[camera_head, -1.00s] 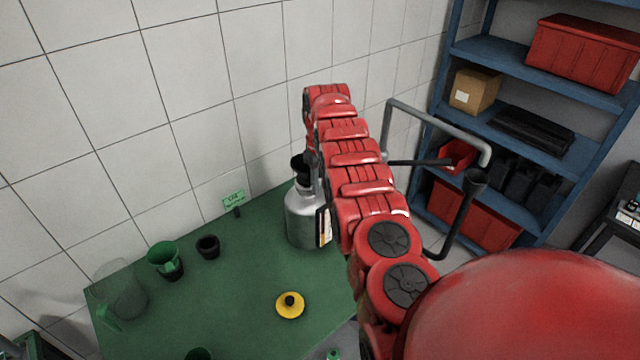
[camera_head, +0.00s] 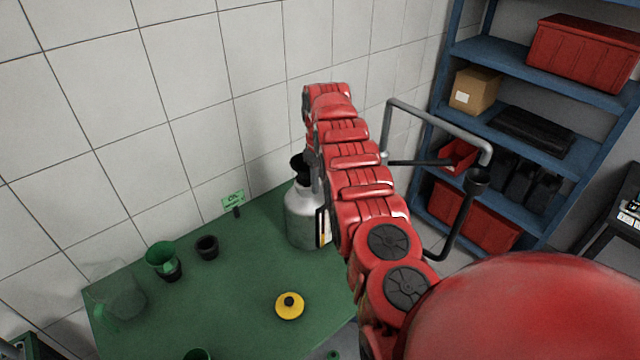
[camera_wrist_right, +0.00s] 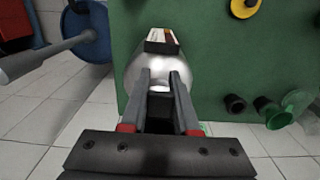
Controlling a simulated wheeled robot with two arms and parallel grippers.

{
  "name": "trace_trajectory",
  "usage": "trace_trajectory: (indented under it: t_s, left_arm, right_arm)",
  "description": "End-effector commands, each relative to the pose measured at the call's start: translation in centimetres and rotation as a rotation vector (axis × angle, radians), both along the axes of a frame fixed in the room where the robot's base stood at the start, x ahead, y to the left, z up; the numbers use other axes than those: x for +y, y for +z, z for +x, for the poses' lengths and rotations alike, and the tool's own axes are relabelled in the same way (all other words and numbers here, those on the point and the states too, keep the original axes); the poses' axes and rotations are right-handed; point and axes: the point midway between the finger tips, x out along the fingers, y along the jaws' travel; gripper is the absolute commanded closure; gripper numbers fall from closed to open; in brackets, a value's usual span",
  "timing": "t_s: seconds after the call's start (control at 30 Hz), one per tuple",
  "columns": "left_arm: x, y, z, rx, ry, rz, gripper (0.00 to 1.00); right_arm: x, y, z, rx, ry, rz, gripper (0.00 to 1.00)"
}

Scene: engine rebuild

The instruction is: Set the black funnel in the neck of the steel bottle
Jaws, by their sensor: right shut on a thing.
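The steel bottle (camera_head: 302,222) stands upright on the green bench, with a label on its right side; its shiny body also shows in the right wrist view (camera_wrist_right: 136,80). The black funnel (camera_head: 299,165) is directly over the bottle's neck, wide end up. My right gripper (camera_wrist_right: 163,78) is shut on the funnel, whose dark shape (camera_wrist_right: 160,120) shows between the fingers. The fingers and my arm hide part of the neck, so I cannot tell how far the spout is inside it. My left gripper is not in view.
On the green bench (camera_head: 235,290) are a yellow disc with a black knob (camera_head: 289,306), a green funnel (camera_head: 161,257), a small black cup (camera_head: 207,247), a clear jug (camera_head: 122,292) and a green sign (camera_head: 233,199). A blue shelf (camera_head: 530,75) stands right, behind a grey crane-like frame (camera_head: 435,127).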

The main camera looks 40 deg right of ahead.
Motion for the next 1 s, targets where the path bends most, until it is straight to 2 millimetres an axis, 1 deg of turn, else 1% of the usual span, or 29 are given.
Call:
trace_trajectory:
  t_s: [0.23,0.73,0.77,0.8,0.83,1.0]
  left_arm:
    - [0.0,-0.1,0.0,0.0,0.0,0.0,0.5]
    - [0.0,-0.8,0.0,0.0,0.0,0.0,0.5]
    - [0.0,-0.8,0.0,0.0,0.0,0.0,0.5]
    - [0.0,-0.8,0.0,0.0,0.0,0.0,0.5]
    - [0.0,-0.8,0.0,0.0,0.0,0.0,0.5]
    - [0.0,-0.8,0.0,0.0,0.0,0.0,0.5]
  right_arm:
    - [0.0,-0.1,0.0,0.0,0.0,0.0,1.0]
    - [0.0,-1.2,0.0,0.001,0.0,0.0,1.0]
    - [0.0,-1.1,0.0,0.001,0.0,0.0,0.69]
    - [0.0,-1.1,0.0,0.0,0.0,0.0,0.62]
    - [0.0,-1.1,0.0,0.0,0.0,0.0,0.59]
    - [0.0,-1.1,0.0,0.0,0.0,0.0,0.59]
